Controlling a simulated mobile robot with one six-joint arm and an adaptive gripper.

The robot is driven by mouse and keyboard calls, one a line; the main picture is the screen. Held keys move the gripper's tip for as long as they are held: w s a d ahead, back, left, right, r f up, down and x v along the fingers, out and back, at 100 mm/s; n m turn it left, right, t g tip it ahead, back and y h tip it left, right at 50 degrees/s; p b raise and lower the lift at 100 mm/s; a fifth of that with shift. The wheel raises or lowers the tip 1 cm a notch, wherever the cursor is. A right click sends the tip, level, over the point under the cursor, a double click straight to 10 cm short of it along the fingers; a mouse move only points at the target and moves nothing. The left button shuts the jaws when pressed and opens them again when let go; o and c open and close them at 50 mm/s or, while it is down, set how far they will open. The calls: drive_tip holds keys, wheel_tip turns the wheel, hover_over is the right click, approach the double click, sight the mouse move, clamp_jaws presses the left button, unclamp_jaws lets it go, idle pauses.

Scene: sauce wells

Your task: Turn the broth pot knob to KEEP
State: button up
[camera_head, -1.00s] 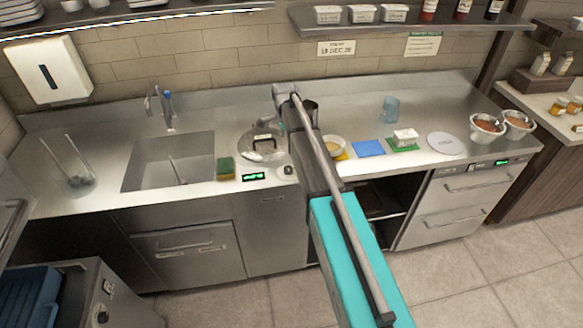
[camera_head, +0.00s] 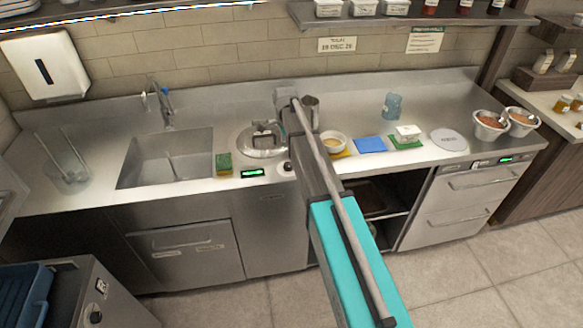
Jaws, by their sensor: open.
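The broth pot is set into the steel counter, under a round metal lid (camera_head: 246,149) with a dark handle. In front of it is a small panel with a lit green display (camera_head: 253,173), whose text is too small to read. The knob (camera_head: 287,168) is a small round light piece with a dark centre, just right of the display, close to the left side of my arm. Its setting cannot be made out. My arm reaches up from the bottom over the counter, right of the pot and knob. My gripper's fingers do not show; the arm hides that area.
A green and yellow sponge (camera_head: 224,164) lies left of the display, beside the sink (camera_head: 140,167).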

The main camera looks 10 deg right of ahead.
sight(288, 164)
drive_tip(key=shift+s+f+b, duration=0.15)
drive_tip(key=shift+f+b, duration=2.1)
drive_tip(key=shift+f, duration=0.15)
drive_tip(key=shift+s+f+b, duration=0.1)
drive_tip(key=shift+f+b, duration=2.1)
drive_tip(key=shift+f, duration=0.15)
